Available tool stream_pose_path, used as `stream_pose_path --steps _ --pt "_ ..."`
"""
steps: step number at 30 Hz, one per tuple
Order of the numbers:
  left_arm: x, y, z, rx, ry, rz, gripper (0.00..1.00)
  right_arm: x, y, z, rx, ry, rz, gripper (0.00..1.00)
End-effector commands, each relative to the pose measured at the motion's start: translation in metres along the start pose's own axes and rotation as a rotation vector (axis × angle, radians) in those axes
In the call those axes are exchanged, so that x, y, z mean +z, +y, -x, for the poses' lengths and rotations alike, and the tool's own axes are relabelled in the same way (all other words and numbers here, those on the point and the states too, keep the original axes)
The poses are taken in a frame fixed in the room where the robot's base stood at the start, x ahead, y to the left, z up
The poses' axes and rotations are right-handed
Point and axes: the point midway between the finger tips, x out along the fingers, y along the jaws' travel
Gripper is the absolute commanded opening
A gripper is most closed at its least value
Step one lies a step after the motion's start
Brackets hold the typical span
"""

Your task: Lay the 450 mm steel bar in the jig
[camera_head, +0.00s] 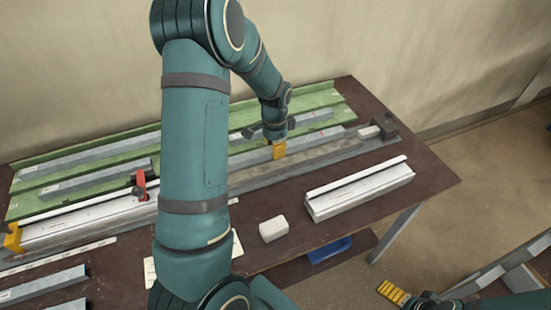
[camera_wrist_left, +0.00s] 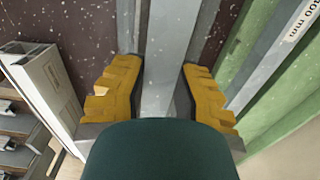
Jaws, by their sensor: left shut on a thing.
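My left gripper (camera_head: 278,150) has its yellow fingers shut on a grey steel bar (camera_head: 322,136) over the bench's middle. In the left wrist view the bar (camera_wrist_left: 170,60) runs between the two fingers (camera_wrist_left: 160,88); its length cannot be read. In the head view it lies along the back side of the long grey jig (camera_head: 330,154); whether it touches the jig cannot be told. A red-handled clamp (camera_head: 140,185) stands at the jig's left part, and a dark end block (camera_head: 386,124) at its right end. My arm hides the jig's middle. My right gripper (camera_head: 393,292) is off the bench, lower right.
A green rack (camera_head: 98,147) with bars lies behind the jig. A pale aluminium profile (camera_head: 358,188) and a white block (camera_head: 272,229) lie in front. More bars (camera_head: 42,285) lie front left. A blue bin (camera_head: 330,250) is below; grey framing (camera_head: 500,277) stands lower right.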

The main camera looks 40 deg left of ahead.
Motion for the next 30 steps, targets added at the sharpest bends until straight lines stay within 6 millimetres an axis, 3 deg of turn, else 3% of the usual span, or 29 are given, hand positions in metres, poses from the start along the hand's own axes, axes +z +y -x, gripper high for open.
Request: stream_pose_path --steps 14,30 --pt "0.000 0.000 -0.045 -0.001 0.001 0.000 0.00 0.003 0.002 -0.006 -0.001 -0.006 0.002 1.00" --pt "-0.001 -0.001 -0.054 -0.002 0.002 0.001 0.00 0.005 0.004 -0.011 -0.001 -0.011 0.004 1.00"
